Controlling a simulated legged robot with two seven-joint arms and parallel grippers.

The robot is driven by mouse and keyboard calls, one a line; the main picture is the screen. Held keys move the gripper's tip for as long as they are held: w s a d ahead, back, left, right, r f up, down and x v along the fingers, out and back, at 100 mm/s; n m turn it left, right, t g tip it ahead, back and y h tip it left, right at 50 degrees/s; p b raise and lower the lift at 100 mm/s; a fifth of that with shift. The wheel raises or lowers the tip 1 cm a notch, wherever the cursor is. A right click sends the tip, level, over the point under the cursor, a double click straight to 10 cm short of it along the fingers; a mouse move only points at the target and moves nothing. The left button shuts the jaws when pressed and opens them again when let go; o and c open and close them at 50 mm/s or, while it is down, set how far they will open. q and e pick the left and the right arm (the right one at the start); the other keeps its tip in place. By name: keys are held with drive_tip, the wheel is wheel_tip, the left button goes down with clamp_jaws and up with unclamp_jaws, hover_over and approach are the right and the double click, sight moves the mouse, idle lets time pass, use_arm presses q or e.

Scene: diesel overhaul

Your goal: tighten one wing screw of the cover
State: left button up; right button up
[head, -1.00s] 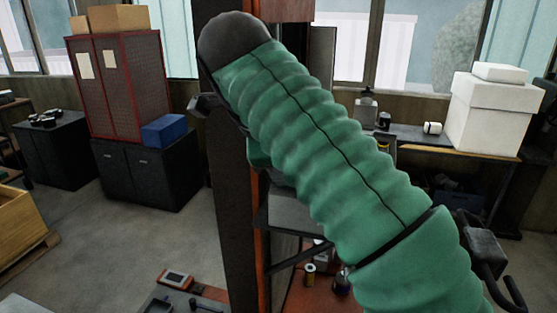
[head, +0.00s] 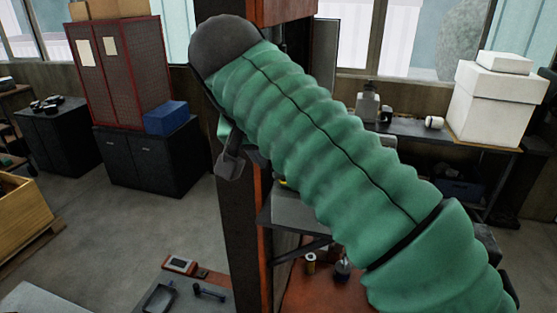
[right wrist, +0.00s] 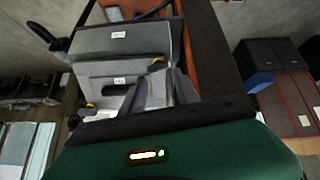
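In the right wrist view a grey, box-like cover (right wrist: 105,75) with white labels stands beside an orange-brown post. A small yellow wing screw (right wrist: 157,59) shows at the tips of my right gripper (right wrist: 166,69). Another yellow screw (right wrist: 90,105) sits lower left on the cover. The gripper's two grey fingers reach toward the cover; the frames do not show clearly whether they touch the screw or how far apart they are. My left gripper is out of view.
A dark post (head: 243,245) with orange edges stands close to my right arm in the head view. An orange base (head: 325,292) carries small items below. A red cabinet (head: 118,75) and white boxes (head: 497,105) stand farther back.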

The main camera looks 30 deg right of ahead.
drive_tip(key=f+n+p, duration=0.1)
drive_tip(key=n, duration=0.5)
drive_tip(key=w+d+n+p, duration=0.1)
drive_tip(key=n, duration=0.6)
drive_tip(key=f+n+p, duration=0.1)
drive_tip(key=n, duration=0.5)
drive_tip(key=shift+w+d+f+n, duration=0.15)
drive_tip(key=shift+d+f+n, duration=0.15)
drive_tip(key=shift+f, duration=0.05)
drive_tip(key=shift+s, duration=0.25)
drive_tip(key=shift+b+x, duration=0.7)
drive_tip(key=shift+x, duration=1.3)
